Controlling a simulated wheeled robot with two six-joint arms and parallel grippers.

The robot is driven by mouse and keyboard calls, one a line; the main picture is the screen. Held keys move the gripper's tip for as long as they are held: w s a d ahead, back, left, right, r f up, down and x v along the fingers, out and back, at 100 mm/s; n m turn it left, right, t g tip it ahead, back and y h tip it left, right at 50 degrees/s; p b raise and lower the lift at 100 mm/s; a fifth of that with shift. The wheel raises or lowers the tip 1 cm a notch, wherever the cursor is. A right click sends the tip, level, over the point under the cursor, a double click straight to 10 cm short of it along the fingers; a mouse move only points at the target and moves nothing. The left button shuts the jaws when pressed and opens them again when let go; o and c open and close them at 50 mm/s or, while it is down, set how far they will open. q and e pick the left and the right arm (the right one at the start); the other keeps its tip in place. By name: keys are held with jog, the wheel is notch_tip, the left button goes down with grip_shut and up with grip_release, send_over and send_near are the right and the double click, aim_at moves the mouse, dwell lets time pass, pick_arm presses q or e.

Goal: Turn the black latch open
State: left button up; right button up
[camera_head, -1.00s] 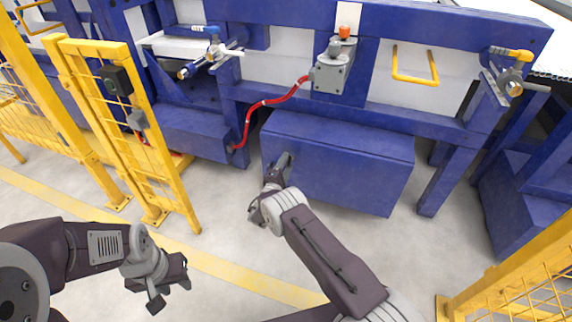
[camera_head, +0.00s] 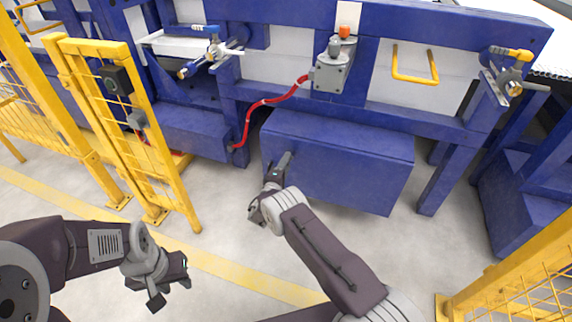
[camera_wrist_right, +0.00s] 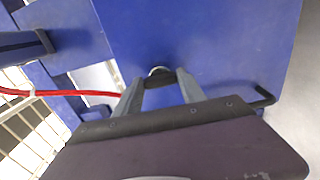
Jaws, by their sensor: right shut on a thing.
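The black latch (camera_wrist_right: 158,82) is a short dark bar with a grey metal round piece at its far edge, on the blue box face in the right wrist view. My right gripper (camera_wrist_right: 160,90) has one finger on each side of it and is shut on it. In the head view my right gripper (camera_head: 284,162) is against the left end of the blue box (camera_head: 345,150), and the latch is hidden there. My left gripper (camera_head: 170,284) is open and empty over the floor at lower left.
A black handle (camera_wrist_right: 264,97) sticks out of the box right of the latch. A red hose (camera_head: 268,102) runs down left of the box. A yellow mesh gate (camera_head: 130,130) stands to the left, a yellow fence (camera_head: 520,290) at lower right. The floor in front is clear.

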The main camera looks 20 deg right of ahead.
jog(key=o, duration=1.4)
jog(key=shift+c, duration=0.2)
jog(key=p+v, duration=0.5)
jog(key=v, duration=0.4)
